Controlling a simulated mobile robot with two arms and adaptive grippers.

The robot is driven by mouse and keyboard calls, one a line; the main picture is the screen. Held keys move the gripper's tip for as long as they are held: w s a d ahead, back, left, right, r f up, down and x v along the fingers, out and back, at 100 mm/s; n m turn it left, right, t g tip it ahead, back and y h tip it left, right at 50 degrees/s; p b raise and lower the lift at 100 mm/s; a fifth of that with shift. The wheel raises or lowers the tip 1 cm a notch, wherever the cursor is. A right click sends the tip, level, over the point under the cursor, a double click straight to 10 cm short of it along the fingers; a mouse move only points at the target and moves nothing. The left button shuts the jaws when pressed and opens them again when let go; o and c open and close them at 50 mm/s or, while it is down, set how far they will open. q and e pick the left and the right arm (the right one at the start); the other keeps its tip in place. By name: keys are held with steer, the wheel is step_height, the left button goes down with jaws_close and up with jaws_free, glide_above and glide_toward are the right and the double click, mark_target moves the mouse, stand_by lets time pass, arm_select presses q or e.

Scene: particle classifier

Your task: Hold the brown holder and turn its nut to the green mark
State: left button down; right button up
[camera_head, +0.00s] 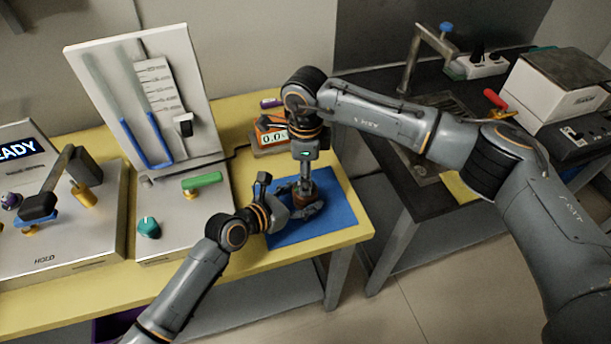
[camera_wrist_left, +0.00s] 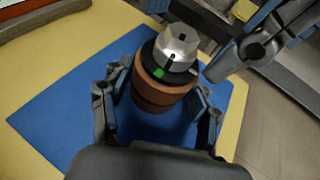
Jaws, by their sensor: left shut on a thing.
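The brown holder (camera_wrist_left: 160,93) stands on the blue mat (camera_wrist_left: 55,113), with a black collar and a silver nut (camera_wrist_left: 180,42) on top. A green mark (camera_wrist_left: 159,72) sits on the collar's near side; dark marks show on the nut, one close to the green mark. My left gripper (camera_wrist_left: 160,110) is shut on the holder, a finger on each side. In the head view my left gripper (camera_head: 300,205) is low over the mat. My right gripper (camera_head: 306,182) points down above the holder; its fingers (camera_wrist_left: 240,55) show beside the nut in the wrist view, and their opening is unclear.
The mat lies at the right end of the yellow table (camera_head: 345,238). An orange device with a display (camera_head: 272,137) stands behind it. A panel with a green handle (camera_head: 203,180) and teal knob (camera_head: 148,228) stands left. A dark bench (camera_head: 400,190) is on the right, across a gap.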

arm_select(q)
steer(key=shift+s+f, duration=0.15)
steer(key=shift+f, duration=0.1)
arm_select(e)
steer(key=shift+f, duration=0.65)
jaws_close()
steer(key=shift+m, duration=1)
jaws_free()
steer(key=shift+r, duration=0.1)
